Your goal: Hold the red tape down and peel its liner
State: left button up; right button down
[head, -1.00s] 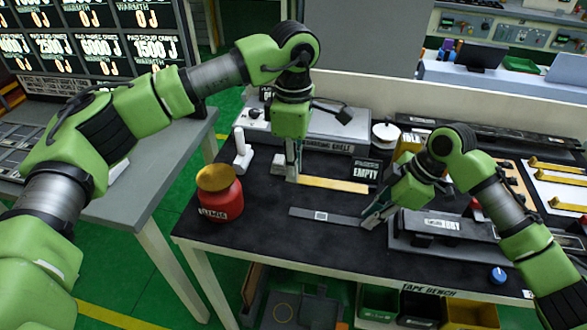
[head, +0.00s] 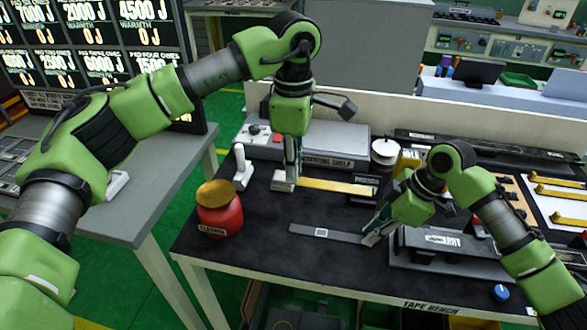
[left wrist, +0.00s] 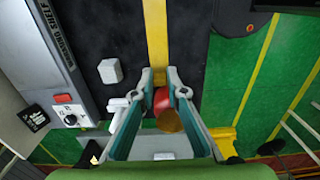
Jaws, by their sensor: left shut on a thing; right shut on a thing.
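A yellow strip (head: 338,187) runs to the right from my left gripper (head: 291,183), which is shut on its left end. It also passes between the fingers in the left wrist view (left wrist: 155,35). Whether it touches the bench cannot be told. A flat grey strip (head: 342,236) with a small white label lies on the black bench top nearer to me. My right gripper (head: 370,238) is shut at its right end; the fingers hide the grip. I see no strip that is plainly red.
A red jar (head: 220,218) with a gold lid stands at the bench's left. A small white block (head: 280,184) sits by my left fingertips. The warming shelf (head: 335,145) is behind. A grey fixture (head: 440,248) lies to the right. Bench between jar and grey strip is clear.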

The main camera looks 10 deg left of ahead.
jog(key=c, duration=1.9)
grip_release()
